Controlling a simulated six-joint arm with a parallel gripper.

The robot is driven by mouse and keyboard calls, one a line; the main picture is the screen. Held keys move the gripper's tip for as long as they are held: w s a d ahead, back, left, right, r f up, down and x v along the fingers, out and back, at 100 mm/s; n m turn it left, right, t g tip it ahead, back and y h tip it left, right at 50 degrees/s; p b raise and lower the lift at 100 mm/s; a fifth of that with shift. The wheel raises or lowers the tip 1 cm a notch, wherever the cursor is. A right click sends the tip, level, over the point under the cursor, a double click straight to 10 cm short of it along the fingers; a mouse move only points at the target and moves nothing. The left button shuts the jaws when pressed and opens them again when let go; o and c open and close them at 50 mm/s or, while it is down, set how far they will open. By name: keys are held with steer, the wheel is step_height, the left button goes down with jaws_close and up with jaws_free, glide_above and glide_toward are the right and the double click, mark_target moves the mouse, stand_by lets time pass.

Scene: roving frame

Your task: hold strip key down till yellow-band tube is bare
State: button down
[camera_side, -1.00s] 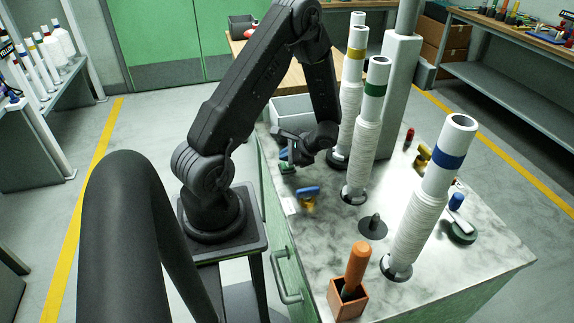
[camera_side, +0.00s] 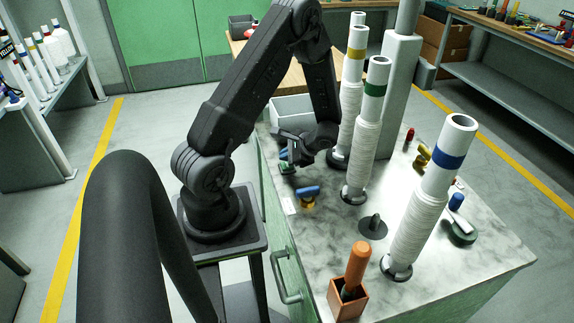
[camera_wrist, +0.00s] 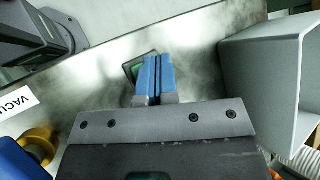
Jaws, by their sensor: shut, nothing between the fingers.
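The yellow-band tube (camera_side: 355,54) stands upright at the back of the marble bench in the side view. White roving is wound around it below the band, and its foot is partly hidden by my arm. My gripper (camera_side: 284,154) is low over the bench's left edge, left of that tube. In the wrist view my gripper's blue fingertips (camera_wrist: 154,76) are together and empty, over a small dark-framed key with a green face (camera_wrist: 134,66), which I take for the strip key. The fingers cover much of it. I cannot tell whether it is pressed down.
A green-band tube (camera_side: 375,89) and a blue-band tube (camera_side: 448,160), both wound, stand nearer. A grey bin (camera_wrist: 264,90) is close right of my fingers in the wrist view. A blue-and-yellow valve (camera_side: 308,194) and an orange-handled tool (camera_side: 357,264) are on the bench.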

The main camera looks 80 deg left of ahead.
mark_target(287, 166)
steer(key=shift+f, duration=0.15)
steer(key=shift+f, duration=0.25)
steer(key=shift+f, duration=0.4)
stand_by(2.3)
stand_by(2.6)
steer(key=shift+r, duration=3.35)
